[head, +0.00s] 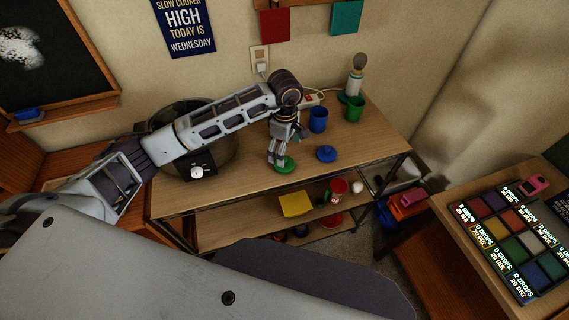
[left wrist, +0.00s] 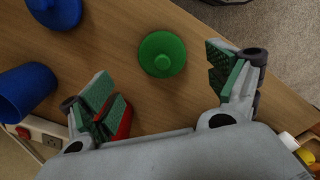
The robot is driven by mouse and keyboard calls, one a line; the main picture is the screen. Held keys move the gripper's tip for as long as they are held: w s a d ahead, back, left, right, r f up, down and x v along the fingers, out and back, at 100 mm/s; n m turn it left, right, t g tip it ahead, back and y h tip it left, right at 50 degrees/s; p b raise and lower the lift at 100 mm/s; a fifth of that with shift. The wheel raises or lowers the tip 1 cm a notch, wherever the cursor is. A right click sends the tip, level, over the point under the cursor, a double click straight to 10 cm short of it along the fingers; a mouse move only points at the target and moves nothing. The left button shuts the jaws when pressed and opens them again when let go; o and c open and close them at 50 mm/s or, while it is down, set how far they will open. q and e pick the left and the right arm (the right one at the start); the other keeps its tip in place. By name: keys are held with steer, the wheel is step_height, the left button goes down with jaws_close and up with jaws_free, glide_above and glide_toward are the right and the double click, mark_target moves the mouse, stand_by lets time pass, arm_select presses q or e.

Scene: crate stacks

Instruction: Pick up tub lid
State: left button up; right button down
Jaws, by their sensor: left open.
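A round green lid (head: 286,166) with a small knob lies on the wooden table near its front edge. In the left wrist view the green lid (left wrist: 162,54) shows between and just beyond my open fingers, touching neither. My left gripper (head: 279,157) points down over the green lid, empty; its fingers also show in the left wrist view (left wrist: 164,82). A blue lid (head: 327,154) lies to the right; it also shows in the left wrist view (left wrist: 54,10). A blue tub (head: 318,120) and a green tub (head: 355,109) stand behind. My right gripper is not in view.
A slow cooker (head: 224,160) stands on the left of the table. A power strip (head: 311,99) and a lamp-like item (head: 355,74) are at the back. A shelf below holds a yellow item (head: 295,204) and a red mug (head: 338,187). The front right tabletop is clear.

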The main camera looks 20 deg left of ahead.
mark_target(289, 163)
arm_select(q)
steer(key=shift+f, duration=0.15)
steer(key=shift+s+f+p, duration=0.2)
steer(key=shift+f+p, duration=0.45)
steer(key=shift+f, duration=1.8)
steer(key=shift+c, duration=0.3)
steer(key=c, duration=0.8)
